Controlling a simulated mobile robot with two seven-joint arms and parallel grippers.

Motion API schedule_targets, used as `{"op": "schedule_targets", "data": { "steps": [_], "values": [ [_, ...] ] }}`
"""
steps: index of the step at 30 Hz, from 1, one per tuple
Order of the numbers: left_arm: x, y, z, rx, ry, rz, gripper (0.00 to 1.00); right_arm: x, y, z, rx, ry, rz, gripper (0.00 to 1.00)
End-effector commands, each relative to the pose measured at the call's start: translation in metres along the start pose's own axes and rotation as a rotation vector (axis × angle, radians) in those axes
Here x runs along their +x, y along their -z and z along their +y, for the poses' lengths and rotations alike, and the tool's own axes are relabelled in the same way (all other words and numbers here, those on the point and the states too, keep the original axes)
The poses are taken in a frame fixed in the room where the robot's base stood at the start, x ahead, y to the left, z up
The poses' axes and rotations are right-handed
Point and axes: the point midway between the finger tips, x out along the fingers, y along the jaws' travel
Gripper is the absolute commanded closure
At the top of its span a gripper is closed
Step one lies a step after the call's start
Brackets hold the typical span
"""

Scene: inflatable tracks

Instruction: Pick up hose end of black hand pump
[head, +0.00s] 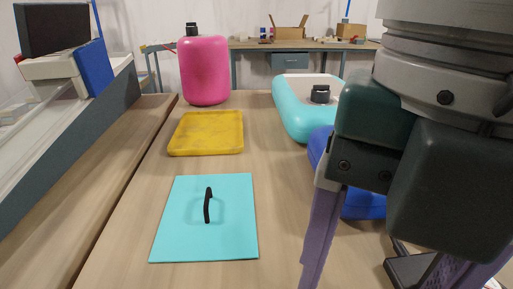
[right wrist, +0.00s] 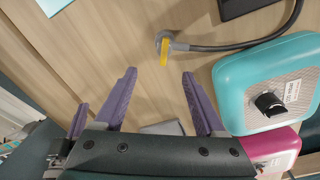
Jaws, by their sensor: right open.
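The hose end (right wrist: 164,44) of the black hand pump shows in the right wrist view as a grey fitting with a yellow tab, lying on the wooden tabletop. The dark hose (right wrist: 232,48) curves from it to the right and out at the top. A dark flat piece (right wrist: 240,6) at the top edge may be part of the pump. My right gripper (right wrist: 158,74) is open, its purple fingers spread and empty, with the hose end beyond the fingertips. In the head view a black part (head: 405,270), perhaps the pump, is mostly hidden by my right arm.
A teal-and-white inflatable (head: 293,105) and a blue one (head: 364,208) are on the table's right side. A pink inflatable (head: 204,70) stands at the back. A yellow tray (head: 206,133) and a turquoise mat (head: 232,239) with a small black item (head: 207,206) lie left of centre.

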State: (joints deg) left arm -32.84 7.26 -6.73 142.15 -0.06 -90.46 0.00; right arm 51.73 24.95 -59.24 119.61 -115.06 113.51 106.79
Motion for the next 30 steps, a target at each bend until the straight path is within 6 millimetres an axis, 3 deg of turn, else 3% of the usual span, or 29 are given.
{"op": "schedule_targets", "data": {
  "steps": [6, 14, 21, 30],
  "values": [
    [0.011, -0.005, 0.001, 0.005, -0.001, -0.005, 1.0, 0.03, -0.007, -0.007, 0.02, 0.035, -0.03, 0.28],
    [0.01, -0.007, 0.004, -0.004, -0.011, -0.012, 1.0, 0.054, -0.008, -0.006, 0.017, 0.032, -0.03, 0.28],
    [0.011, -0.007, 0.006, -0.009, -0.014, -0.011, 1.0, 0.091, -0.009, -0.003, 0.016, 0.032, -0.029, 0.28],
    [0.011, -0.007, 0.005, -0.009, -0.013, -0.01, 1.0, 0.099, -0.01, -0.003, 0.015, 0.028, -0.031, 0.28]
  ]
}}
